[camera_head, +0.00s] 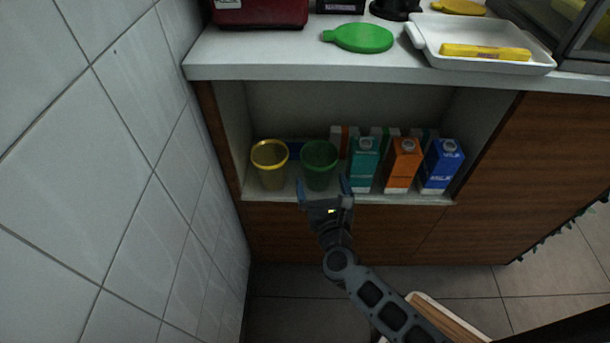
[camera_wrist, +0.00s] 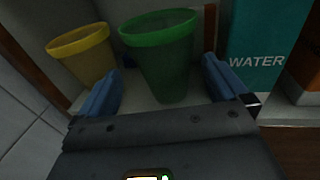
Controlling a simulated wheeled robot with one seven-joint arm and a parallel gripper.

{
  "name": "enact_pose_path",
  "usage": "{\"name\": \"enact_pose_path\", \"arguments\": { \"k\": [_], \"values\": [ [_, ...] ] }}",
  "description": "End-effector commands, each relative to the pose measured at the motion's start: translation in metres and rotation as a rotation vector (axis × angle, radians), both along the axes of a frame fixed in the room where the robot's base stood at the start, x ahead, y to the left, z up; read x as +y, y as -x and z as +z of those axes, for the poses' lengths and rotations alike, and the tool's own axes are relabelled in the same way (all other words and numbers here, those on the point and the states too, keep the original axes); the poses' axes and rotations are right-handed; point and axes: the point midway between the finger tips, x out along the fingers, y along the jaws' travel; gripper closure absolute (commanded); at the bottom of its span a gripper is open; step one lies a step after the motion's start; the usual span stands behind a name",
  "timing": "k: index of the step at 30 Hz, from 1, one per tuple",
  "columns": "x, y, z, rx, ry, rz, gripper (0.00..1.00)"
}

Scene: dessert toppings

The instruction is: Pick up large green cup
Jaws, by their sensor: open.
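The large green cup (camera_head: 319,167) stands upright on the open shelf under the counter, between a yellow cup and a teal carton. It also shows in the wrist view (camera_wrist: 164,60), with its base seen between my fingers. My gripper (camera_head: 324,186) is open in front of the green cup, with one blue finger to each side of it in the picture. In the wrist view my gripper (camera_wrist: 160,90) shows both fingers apart with nothing held. I cannot tell whether the fingertips reach alongside the cup.
A yellow cup (camera_head: 270,166) stands close on the left. A teal water carton (camera_head: 362,166) stands close on the right, then an orange carton (camera_head: 403,167) and a blue carton (camera_head: 440,168). The counter (camera_head: 290,62) overhangs the shelf. A tiled wall (camera_head: 110,180) is at left.

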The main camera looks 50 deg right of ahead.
Motion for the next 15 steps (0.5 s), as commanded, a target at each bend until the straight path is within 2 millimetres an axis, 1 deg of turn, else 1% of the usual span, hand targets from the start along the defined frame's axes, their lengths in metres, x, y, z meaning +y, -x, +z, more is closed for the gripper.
{"name": "enact_pose_path", "arguments": {
  "k": [1, 7, 12, 15],
  "values": [
    [-0.004, -0.005, 0.001, -0.001, 0.002, -0.001, 0.0],
    [-0.018, -0.019, -0.002, 0.001, 0.003, 0.001, 0.0],
    [-0.036, -0.036, -0.004, 0.001, 0.004, 0.001, 0.0],
    [-0.043, -0.044, -0.005, 0.002, 0.004, 0.002, 0.0]
  ]
}}
